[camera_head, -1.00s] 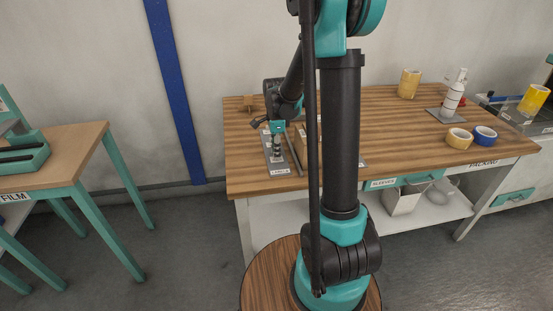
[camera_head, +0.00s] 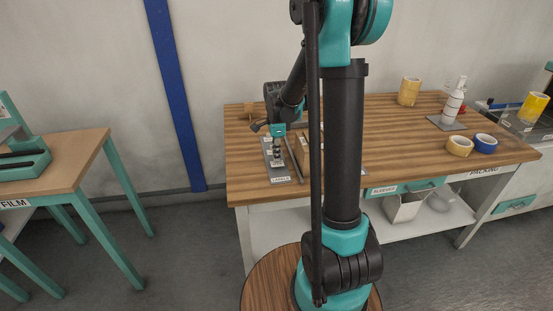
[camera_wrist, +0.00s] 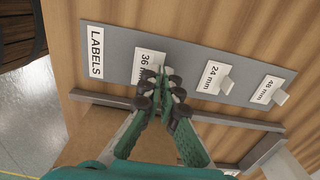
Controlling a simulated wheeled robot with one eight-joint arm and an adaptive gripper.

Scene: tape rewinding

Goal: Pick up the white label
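My gripper (camera_wrist: 167,78) is over the grey label board, its fingertips close together beside the printed 36 mm tag (camera_wrist: 146,64). A sliver of white shows at the fingertips; the fingers hide most of it, and I cannot tell whether they grip it. A small white label (camera_wrist: 226,85) stands at the 24 mm tag and another white label (camera_wrist: 282,98) at the 48 mm tag. In the head view my gripper (camera_head: 277,145) points down over the board, too small to read.
The grey board (camera_wrist: 118,42), marked LABELS, lies on the wooden table (camera_head: 400,130). A dark bar (camera_wrist: 215,118) runs along its near side. The table's middle right is clear.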

